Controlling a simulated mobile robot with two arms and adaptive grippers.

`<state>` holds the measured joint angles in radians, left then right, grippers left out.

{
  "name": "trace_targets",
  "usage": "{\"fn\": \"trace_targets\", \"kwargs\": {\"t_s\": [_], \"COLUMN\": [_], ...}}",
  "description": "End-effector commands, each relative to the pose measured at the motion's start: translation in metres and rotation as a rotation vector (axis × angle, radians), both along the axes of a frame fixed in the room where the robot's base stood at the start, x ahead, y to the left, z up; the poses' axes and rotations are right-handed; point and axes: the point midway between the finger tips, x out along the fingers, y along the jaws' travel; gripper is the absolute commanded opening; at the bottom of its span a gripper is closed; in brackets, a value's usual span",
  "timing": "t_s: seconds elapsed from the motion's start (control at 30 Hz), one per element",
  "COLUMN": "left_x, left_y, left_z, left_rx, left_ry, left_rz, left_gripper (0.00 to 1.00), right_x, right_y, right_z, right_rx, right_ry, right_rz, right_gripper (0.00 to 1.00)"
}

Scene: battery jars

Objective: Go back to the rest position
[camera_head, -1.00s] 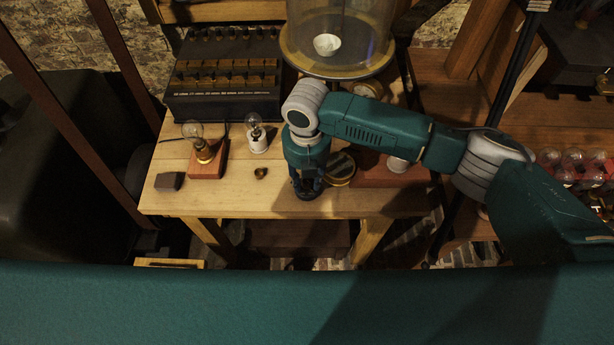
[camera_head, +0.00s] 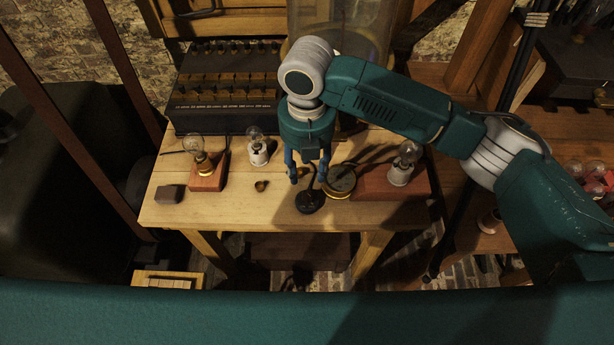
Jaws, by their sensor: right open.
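My right gripper (camera_head: 308,176) is open and empty. It hangs pointing down above the front middle of the wooden table (camera_head: 240,212). A black round piece with an upright stem (camera_head: 309,201) stands on the table just below and between its fingertips. A round brass-rimmed disc (camera_head: 340,181) lies right beside it. My right arm reaches in from the right and hides part of the table's back. My left gripper is not in view.
A bulb on a wooden block (camera_head: 205,178), a bulb in a white holder (camera_head: 258,152), a small brass cup (camera_head: 260,186) and a dark block (camera_head: 169,194) stand left. Another bulb (camera_head: 403,168) is at right. A switch box (camera_head: 225,95) and glass jar (camera_head: 350,28) stand behind.

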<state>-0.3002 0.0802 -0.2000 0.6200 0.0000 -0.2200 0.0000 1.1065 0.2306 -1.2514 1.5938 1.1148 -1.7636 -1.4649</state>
Motion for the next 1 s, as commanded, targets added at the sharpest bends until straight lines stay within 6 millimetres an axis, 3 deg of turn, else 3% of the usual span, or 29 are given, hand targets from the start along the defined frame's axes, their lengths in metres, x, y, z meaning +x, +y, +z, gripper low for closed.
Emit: {"fn": "trace_targets", "kwargs": {"t_s": [0.2,0.7,0.87,1.0], "left_x": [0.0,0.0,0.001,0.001], "left_y": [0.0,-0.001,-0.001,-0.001], "left_z": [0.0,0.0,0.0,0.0], "left_rx": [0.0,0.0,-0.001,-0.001], "left_ry": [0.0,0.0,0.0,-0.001], "left_rz": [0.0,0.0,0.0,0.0], "left_gripper": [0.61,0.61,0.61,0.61], "right_x": [0.0,-0.002,-0.023,-0.055], "right_y": [0.0,0.001,0.021,0.05], "right_z": [0.01,0.008,-0.008,-0.026], "right_rx": [0.0,0.004,0.083,0.239], "right_ry": [0.0,0.001,0.018,0.051], "right_rz": [0.0,-0.003,-0.091,-0.324], "right_gripper": [0.41,0.41,0.41,0.41]}}
